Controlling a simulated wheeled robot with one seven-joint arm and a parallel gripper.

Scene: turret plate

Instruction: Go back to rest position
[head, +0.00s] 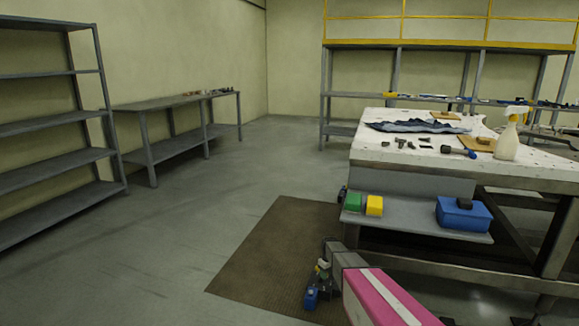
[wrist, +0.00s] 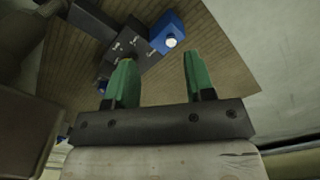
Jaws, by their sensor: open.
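My gripper (wrist: 158,62) shows in the wrist view with its two green fingers apart and nothing between them. The brown mat (wrist: 215,75) shows beyond the fingers. A dark grey block with blue parts shows past the fingertips; I cannot tell whether it is part of my own body. In the head view my pink and white arm link is at the lower right, beside the workbench (head: 425,162). My gripper's fingers cannot be made out there.
The bench top holds a spray bottle (head: 507,142), blue cloth (head: 412,127) and small tools. Its lower shelf holds a green block (head: 352,203), yellow block (head: 375,206) and blue box (head: 463,217). Shelving (head: 55,130) stands left. Floor (head: 215,200) left of the mat is clear.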

